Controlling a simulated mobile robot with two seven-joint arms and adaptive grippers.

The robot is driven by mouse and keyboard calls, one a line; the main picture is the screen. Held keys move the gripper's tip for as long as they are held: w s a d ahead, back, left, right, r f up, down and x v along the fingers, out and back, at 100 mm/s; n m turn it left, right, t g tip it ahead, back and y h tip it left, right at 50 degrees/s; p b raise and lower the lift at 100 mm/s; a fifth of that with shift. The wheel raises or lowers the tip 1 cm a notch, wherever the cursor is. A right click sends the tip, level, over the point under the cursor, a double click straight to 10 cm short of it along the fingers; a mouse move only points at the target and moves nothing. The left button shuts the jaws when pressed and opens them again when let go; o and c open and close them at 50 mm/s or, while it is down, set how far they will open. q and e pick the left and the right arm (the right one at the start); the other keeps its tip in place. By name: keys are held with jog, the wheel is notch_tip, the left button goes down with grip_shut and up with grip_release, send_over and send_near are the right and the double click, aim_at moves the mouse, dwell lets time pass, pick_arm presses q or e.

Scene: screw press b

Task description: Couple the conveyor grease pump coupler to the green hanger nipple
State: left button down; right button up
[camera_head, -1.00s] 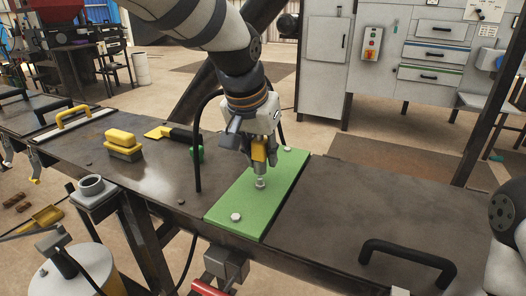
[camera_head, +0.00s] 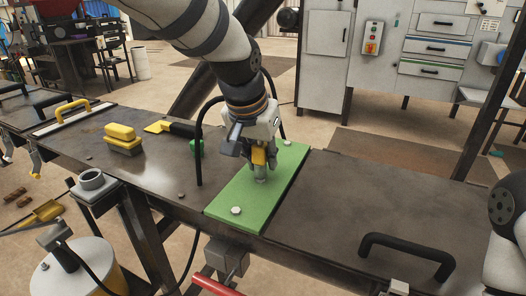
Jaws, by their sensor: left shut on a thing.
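The green hanger plate (camera_head: 222,198) lies on the dark bench, with a pale bolt (camera_head: 236,210) at its near end and another (camera_head: 286,142) at its far end. My left gripper (camera_head: 259,148) is above the middle of the plate, shut on the grease coupler (camera_head: 258,157), which has a yellow body. The coupler points down, and its grey lower end meets the plate's middle where the nipple is. The nipple is hidden, so I cannot tell how far the coupler sits on it. A black hose loops up left of the gripper. My right gripper is out of view.
A yellow brush (camera_head: 122,139) and a black tool with a yellow end (camera_head: 172,130) lie left on the bench. A grease drum (camera_head: 72,272) stands at the lower left. A black handle (camera_head: 408,250) is at the right front.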

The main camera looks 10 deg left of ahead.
pick_arm(q)
jog(key=shift+f, duration=0.3)
jog(key=c, duration=1.3)
grip_release()
jog(key=shift+c, duration=0.2)
jog(key=shift+r, duration=0.1)
jog(key=shift+v, duration=1.45)
jog(key=shift+s, duration=0.1)
